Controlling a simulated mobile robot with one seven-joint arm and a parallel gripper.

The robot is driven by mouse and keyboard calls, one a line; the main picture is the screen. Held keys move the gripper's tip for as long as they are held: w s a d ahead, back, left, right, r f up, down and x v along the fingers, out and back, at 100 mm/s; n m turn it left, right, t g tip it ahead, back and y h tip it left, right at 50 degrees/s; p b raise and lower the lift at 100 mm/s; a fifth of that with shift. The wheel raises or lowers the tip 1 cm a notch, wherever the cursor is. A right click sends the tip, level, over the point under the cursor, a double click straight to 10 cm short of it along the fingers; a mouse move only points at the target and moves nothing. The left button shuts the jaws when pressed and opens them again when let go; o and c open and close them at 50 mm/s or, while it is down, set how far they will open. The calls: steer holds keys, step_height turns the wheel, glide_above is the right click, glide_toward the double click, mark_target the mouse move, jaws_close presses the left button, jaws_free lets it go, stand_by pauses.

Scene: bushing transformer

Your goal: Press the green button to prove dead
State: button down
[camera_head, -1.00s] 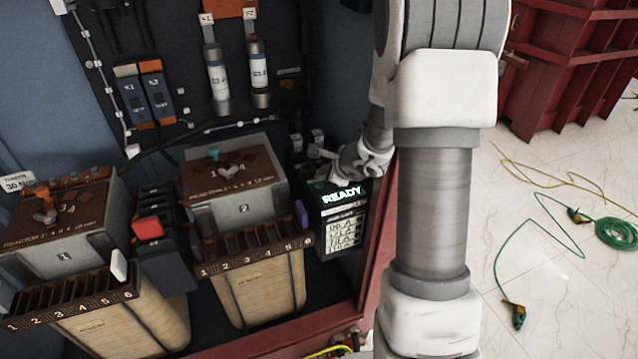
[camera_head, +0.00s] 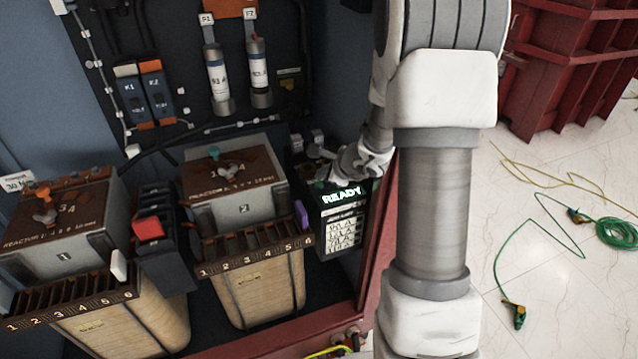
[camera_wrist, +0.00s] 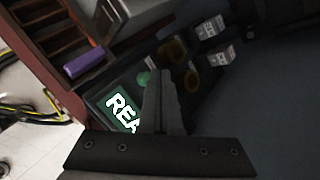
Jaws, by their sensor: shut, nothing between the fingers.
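The tester box (camera_head: 340,215) stands at the right inside the cabinet, with a lit READY display (camera_head: 342,195) and lines of smaller text on its front. In the wrist view the green button (camera_wrist: 143,78) shows on the box's top, just beside my gripper (camera_wrist: 158,75). My gripper's fingers are together and empty, with their tips by the button. I cannot tell whether they touch it. The display (camera_wrist: 125,110) is partly hidden behind the fingers in the wrist view. In the head view my gripper (camera_head: 328,155) is over the box's top, and the button is not clearly visible there.
Two yellowish round parts (camera_wrist: 172,50) and white-labelled blocks (camera_wrist: 213,27) sit close to the button. A purple piece (camera_head: 301,214) is left of the box. Reactor 2 (camera_head: 240,205) stands beside it. The red cabinet edge (camera_head: 376,250) is close on the right.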

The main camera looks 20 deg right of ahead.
steer(key=shift+f+b, duration=0.25)
steer(key=shift+b, duration=0.05)
steer(key=shift+f+b, duration=0.25)
steer(key=shift+b, duration=0.2)
steer(key=shift+f+b, duration=0.45)
steer(key=shift+b, duration=0.15)
stand_by(0.7)
steer(key=shift+r, duration=0.1)
steer(key=shift+r+p, duration=0.6)
steer(key=shift+r, duration=0.2)
steer(key=shift+r+p, duration=1.85)
steer(key=shift+r, duration=0.7)
